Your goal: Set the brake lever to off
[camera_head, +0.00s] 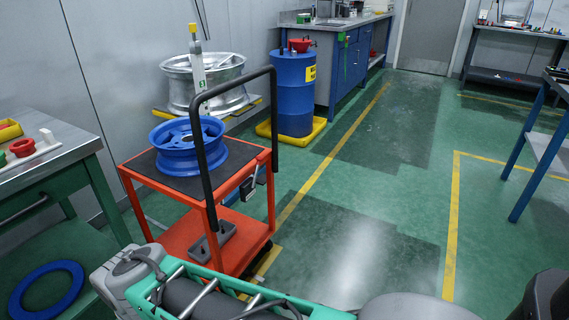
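A red-orange cart (178,187) with a black push handle (203,165) stands left of the middle in the head view. A small dark grey plate with a pale edge (249,188) is fixed at the cart's right side near the handle; it looks like the brake lever, but it is too small to tell its setting. A blue wheel rim (187,146) lies on the cart's dark top. My green and grey arm crosses the bottom of the picture. My gripper's fingers do not show.
A silver rim (203,80) lies behind the cart. A blue drum (294,93) stands on a yellow tray. A workbench (62,150) is at the left, with a blue ring (47,289) below it. Green floor (370,215) right of the cart is clear.

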